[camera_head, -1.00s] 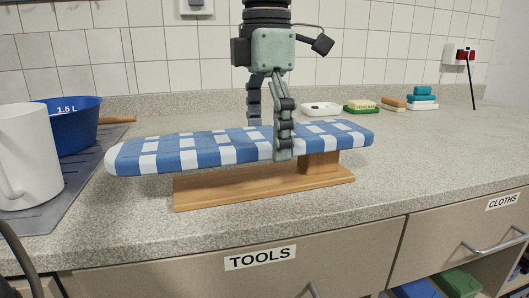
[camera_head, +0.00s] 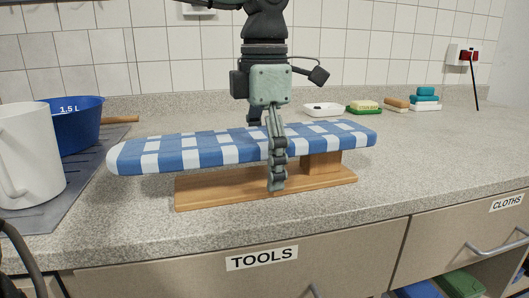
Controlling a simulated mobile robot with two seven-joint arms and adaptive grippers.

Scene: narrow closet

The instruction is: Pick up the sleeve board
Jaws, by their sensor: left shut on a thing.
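The sleeve board stands on the grey speckled counter, with a blue-and-white checked padded top (camera_head: 215,150) over a wooden base (camera_head: 225,190). My left gripper (camera_head: 270,153) comes down from above, across the middle of the padded top. Its front finger lies against the near side of the board and reaches down to the wooden base. Its other finger is behind the board and mostly hidden. The gripper is shut on the sleeve board. The base still appears to rest on the counter. My right gripper is not in view.
A white mug (camera_head: 30,155) and a blue 1.5 L pan (camera_head: 75,125) stand on a dark mat (camera_head: 85,190) at left. The counter front right is clear.

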